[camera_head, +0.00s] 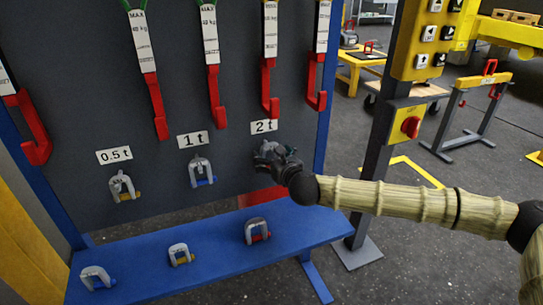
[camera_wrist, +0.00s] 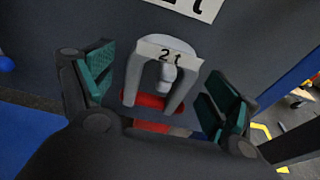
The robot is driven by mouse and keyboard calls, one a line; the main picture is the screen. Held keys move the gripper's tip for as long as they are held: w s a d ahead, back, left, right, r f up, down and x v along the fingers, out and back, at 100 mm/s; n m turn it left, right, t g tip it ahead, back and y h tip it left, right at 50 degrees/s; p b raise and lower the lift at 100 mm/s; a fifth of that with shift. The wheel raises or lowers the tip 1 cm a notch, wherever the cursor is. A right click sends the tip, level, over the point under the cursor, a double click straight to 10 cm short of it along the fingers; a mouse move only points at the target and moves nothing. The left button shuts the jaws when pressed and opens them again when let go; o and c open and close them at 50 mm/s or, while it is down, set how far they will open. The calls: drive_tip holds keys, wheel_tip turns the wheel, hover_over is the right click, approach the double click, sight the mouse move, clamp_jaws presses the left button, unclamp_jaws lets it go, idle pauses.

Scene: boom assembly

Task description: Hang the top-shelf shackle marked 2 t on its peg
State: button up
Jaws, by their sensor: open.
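The grey shackle with a tag reading 2 t (camera_wrist: 134,80) and a red pin (camera_wrist: 150,101) is in the middle of the wrist view, upright against the dark board. A rounded grey peg end (camera_wrist: 167,73) shows inside its bow, and the shackle appears to hang on it. My gripper (camera_wrist: 160,88) is open, with one green-padded finger on each side of the shackle and gaps visible. In the head view my gripper (camera_head: 266,155) is at the board just under the 2 t label (camera_head: 264,127) and hides most of that shackle and peg.
Shackles hang under the 0.5 t label (camera_head: 122,187) and the 1 t label (camera_head: 202,172). The blue shelf (camera_head: 215,246) below bears a blue-pinned shackle (camera_head: 95,277), a yellow-pinned one (camera_head: 181,254) and a red-pinned one (camera_head: 257,230). Red hooks (camera_head: 270,90) hang above. A blue post (camera_head: 323,125) stands right.

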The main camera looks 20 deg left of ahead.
drive_tip(key=v, duration=1)
drive_tip(key=s+a+f+n+g, duration=0.3)
drive_tip(key=s+f+n+g, duration=0.35)
drive_tip(key=s+f, duration=0.9)
drive_tip(key=s+d+f+n+g+h, duration=0.1)
drive_tip(key=s+d+f+n, duration=0.3)
drive_tip(key=f, duration=0.3)
drive_tip(key=s+d+f+n+g+h, duration=0.1)
drive_tip(key=s+f+n, duration=0.4)
drive_tip(key=s+f, duration=0.25)
drive_tip(key=s+d+f+n+g+h, duration=0.1)
drive_tip(key=s+d+f+n+h, duration=0.2)
drive_tip(key=d, duration=0.5)
drive_tip(key=s+d+f+n+g, duration=0.1)
drive_tip(key=s+d+f+n, duration=0.2)
drive_tip(key=s+d+f, duration=0.35)
drive_tip(key=s+d+f+n+g+h, duration=0.2)
drive_tip(key=s+d+n, duration=0.15)
drive_tip(key=d, duration=0.55)
drive_tip(key=s+d+r+n+h, duration=0.1)
drive_tip(key=s+d+n+h, duration=0.15)
drive_tip(key=d, duration=0.85)
wheel_tip(320, 180, up, 13)
drive_tip(key=p, duration=1.3)
drive_tip(key=shift+w+n+p, duration=0.35)
drive_tip(key=shift+n, duration=0.1)
drive_tip(key=shift+a+r, duration=0.1)
